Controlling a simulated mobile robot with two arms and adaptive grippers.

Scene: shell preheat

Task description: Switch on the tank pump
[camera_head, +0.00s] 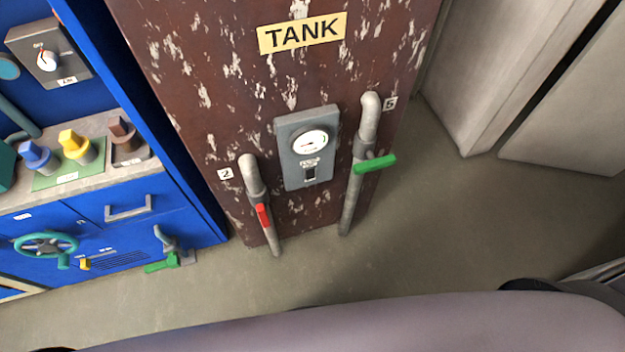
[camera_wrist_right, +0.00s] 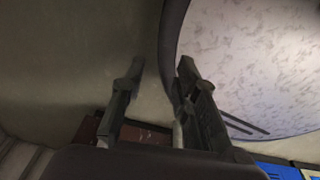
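The brown, paint-chipped tank panel (camera_head: 225,75) stands in the middle of the head view under a yellow TANK sign (camera_head: 301,33). A grey box (camera_head: 293,172) on it carries a round white gauge (camera_head: 309,142). Below the gauge, under a small label, is a small dark switch (camera_head: 310,174); its position is too small to tell. My right gripper (camera_wrist_right: 162,66) shows in the right wrist view with its two fingers apart and nothing between them. It is not seen in the head view, away from the switch. My left gripper is in neither view.
Pipe 2 with a red handle (camera_head: 263,216) and pipe 5 with a green handle (camera_head: 375,164) flank the grey box. A blue console (camera_head: 110,215) with knobs and a teal wheel (camera_head: 45,246) stands left. Grey floor (camera_head: 450,230) is clear on the right.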

